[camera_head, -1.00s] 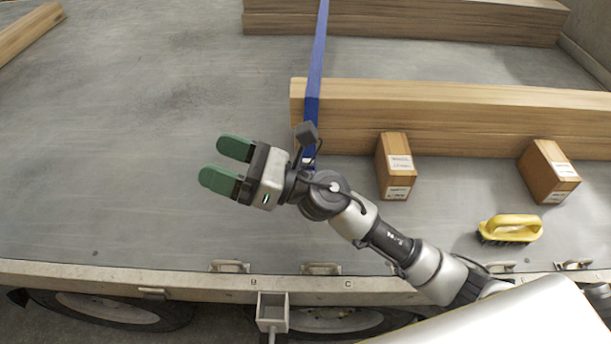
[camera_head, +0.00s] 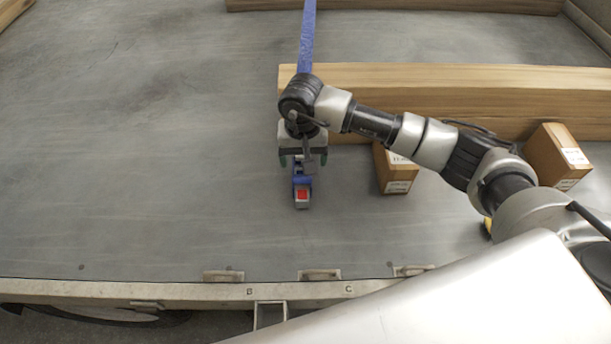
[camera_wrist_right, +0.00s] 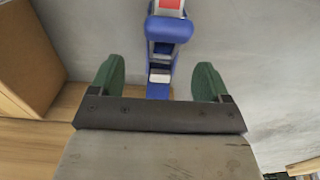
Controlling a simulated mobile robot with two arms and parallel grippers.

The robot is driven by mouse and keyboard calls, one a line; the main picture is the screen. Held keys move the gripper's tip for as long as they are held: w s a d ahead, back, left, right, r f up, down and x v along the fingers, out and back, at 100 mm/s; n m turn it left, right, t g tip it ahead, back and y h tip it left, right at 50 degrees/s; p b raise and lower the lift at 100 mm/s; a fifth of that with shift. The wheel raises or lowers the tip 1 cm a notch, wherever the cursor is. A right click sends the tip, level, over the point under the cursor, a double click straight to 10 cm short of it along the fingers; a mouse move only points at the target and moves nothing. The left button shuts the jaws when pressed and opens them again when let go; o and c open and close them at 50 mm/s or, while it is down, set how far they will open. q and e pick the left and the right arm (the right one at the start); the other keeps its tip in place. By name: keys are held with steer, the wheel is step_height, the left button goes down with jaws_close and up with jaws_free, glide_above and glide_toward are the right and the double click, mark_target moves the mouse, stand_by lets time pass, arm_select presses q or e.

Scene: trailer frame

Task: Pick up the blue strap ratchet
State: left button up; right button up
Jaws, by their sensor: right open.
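The blue strap ratchet (camera_head: 301,187), with a red patch on its near end, lies on the grey trailer floor just in front of the timber beam. My right gripper (camera_head: 303,160) hangs over its far part, pointing down and open. In the right wrist view the ratchet (camera_wrist_right: 165,35) runs between and beyond the two green fingertips (camera_wrist_right: 158,80), with a gap on each side. Its far part is hidden behind the gripper body. The blue strap (camera_head: 306,40) runs over the beam toward the back. My left gripper is not in view.
The long timber beam (camera_head: 450,78) lies behind the ratchet. A cardboard box (camera_head: 395,172) stands close to its right, another box (camera_head: 556,155) farther right. The trailer edge (camera_head: 180,290) with handles is in front. The floor to the left is clear.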

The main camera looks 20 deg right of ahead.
step_height(320, 180, down, 2)
steer(key=shift+w+a+f, duration=0.1)
steer(key=shift+w+f, duration=0.05)
steer(key=shift+f, duration=0.05)
step_height(320, 180, down, 3)
steer(key=shift+f+p, duration=0.2)
steer(key=shift+p, duration=0.2)
steer(key=shift+f, duration=0.25)
steer(key=c, duration=0.8)
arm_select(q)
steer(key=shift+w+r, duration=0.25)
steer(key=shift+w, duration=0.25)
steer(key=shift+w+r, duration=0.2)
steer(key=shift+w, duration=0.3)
arm_select(e)
steer(key=c, duration=0.4)
steer(key=shift+r, duration=0.15)
